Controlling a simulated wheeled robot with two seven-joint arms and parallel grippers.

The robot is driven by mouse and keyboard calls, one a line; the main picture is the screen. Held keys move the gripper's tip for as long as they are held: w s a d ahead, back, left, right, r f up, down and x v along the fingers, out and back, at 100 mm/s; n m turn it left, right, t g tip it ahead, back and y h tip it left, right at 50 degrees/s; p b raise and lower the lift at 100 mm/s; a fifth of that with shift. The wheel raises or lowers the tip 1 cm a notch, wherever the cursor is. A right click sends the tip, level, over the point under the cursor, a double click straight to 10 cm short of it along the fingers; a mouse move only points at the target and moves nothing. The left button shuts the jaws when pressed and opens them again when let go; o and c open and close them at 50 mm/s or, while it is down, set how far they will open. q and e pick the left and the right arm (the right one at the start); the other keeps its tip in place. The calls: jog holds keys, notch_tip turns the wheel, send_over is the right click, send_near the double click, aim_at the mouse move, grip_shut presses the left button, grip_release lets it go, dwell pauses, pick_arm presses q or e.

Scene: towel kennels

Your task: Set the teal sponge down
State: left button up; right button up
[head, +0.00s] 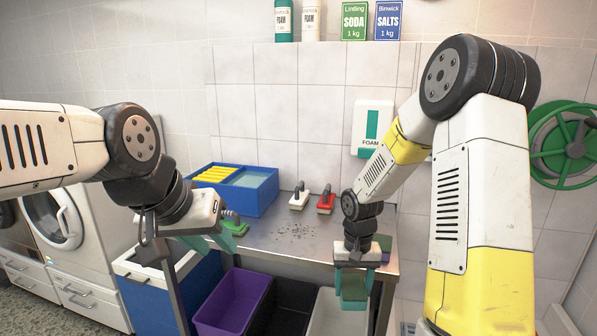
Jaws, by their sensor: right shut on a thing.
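The teal sponge (353,288) is between the fingers of my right gripper (354,282), which is shut on it. The sponge hangs below the gripper at the front edge of the metal table (285,240), in front of the bins below. The fingers hide part of the sponge. I cannot tell whether it touches anything. My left gripper (211,243) is at the table's left end, with its teal fingers apart and nothing seen between them.
A blue tray (262,199) with yellow and pale blue compartments stands at the back left. Green (236,227), white (299,200) and red (326,203) brushes are on the table. Purple (232,302), black (290,306) and grey (335,312) bins stand underneath. The table's middle has dark crumbs.

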aim_at(356, 279)
jog(key=shift+w+d+f+n, duration=0.15)
jog(key=shift+w+d+f, duration=0.2)
jog(key=shift+w+f, duration=0.25)
jog(key=shift+w+d+f+n, duration=0.15)
jog(key=shift+w+d+f, duration=0.2)
jog(key=shift+w+f, duration=0.15)
jog(key=shift+a, duration=0.1)
